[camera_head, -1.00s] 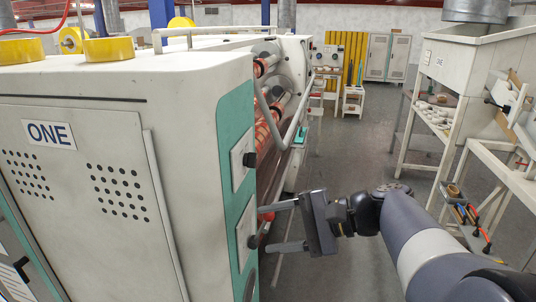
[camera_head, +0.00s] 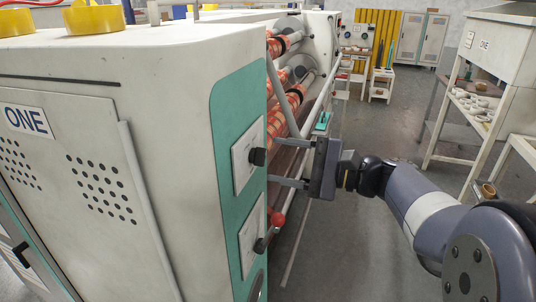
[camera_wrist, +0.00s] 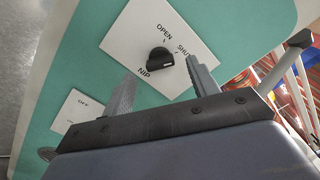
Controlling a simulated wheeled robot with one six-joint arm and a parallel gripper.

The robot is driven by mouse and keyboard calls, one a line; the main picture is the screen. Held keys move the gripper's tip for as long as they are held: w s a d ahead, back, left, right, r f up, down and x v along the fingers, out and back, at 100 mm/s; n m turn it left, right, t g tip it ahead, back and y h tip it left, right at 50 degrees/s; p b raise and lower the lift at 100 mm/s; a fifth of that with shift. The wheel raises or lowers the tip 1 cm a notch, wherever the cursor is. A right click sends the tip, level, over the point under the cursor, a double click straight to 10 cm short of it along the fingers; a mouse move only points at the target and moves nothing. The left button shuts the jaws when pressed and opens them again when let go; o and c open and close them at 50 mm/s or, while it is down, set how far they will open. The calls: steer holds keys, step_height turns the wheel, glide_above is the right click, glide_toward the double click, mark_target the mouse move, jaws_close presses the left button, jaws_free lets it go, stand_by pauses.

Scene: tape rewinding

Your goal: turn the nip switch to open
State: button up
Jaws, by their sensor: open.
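The nip switch is a black knob (camera_wrist: 160,58) on a white plate (camera_wrist: 137,36) marked NIP, OPEN and SHUT. Its pointer's exact direction is hard to tell. In the head view, the knob (camera_head: 257,157) sticks out of the upper white plate on the machine's teal end panel. My gripper (camera_head: 274,161) is open and empty, its fingers reaching toward the panel at the knob's height. In the wrist view, the fingers of my gripper (camera_wrist: 160,70) lie on either side of the knob. Whether they touch it cannot be told.
A second plate with a black knob (camera_head: 260,245) sits below, with a red ball-ended lever (camera_head: 278,219) close by. Rollers with orange patterned film (camera_head: 285,107) and a slanted rail run behind the fingers. Open floor (camera_head: 330,240) lies right of the machine.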

mark_target(258, 156)
steer(key=shift+x, duration=1.8)
steer(key=c, duration=1)
steer(key=shift+f+b, duration=0.2)
steer(key=shift+b, duration=0.15)
steer(key=n+b, duration=1.1)
steer(key=b, duration=0.6)
steer(key=shift+n, duration=0.4)
